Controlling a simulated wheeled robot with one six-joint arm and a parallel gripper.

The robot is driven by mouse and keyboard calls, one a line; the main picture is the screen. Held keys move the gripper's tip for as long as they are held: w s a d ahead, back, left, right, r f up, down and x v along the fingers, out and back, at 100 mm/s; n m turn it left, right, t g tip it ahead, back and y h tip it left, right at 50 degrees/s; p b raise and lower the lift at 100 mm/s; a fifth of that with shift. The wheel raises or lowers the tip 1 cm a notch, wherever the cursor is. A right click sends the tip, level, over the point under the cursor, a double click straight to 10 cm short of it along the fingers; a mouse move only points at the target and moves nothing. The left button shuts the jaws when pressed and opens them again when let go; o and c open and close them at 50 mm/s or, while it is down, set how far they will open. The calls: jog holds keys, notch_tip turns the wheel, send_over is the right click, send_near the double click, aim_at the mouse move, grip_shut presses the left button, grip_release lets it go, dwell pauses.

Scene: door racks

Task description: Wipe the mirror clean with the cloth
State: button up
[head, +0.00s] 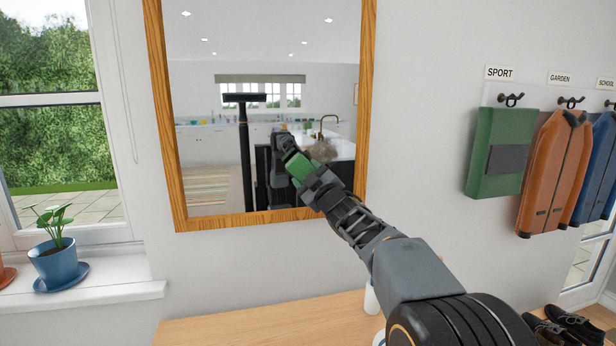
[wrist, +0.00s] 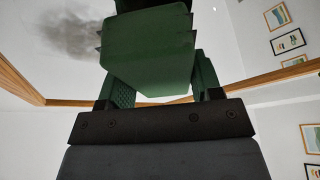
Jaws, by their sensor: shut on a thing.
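The wood-framed mirror (head: 210,100) hangs on the wall, left of centre in the head view. A grey-brown smudge (head: 322,151) shows on its lower right part, partly hidden by my arm. In the wrist view the smudge (wrist: 75,30) is at the upper left, beside the cloth. My gripper (head: 308,178) is in front of the mirror's lower right part, shut on the folded green cloth (head: 299,165). The cloth (wrist: 148,62) fills the upper middle of the wrist view between the fingers (wrist: 160,85). I cannot tell whether it touches the glass.
A wooden surface (head: 250,325) lies below the mirror, with a white item (head: 371,300) partly behind my arm. A potted plant (head: 57,260) stands on the windowsill at left. Hooks with a green bag (head: 487,180) and jackets (head: 553,170) are at right. Shoes (head: 575,325) sit lower right.

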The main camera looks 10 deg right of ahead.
jog(key=shift+w+p, duration=0.35)
jog(key=shift+w, duration=0.65)
jog(key=shift+d, duration=0.15)
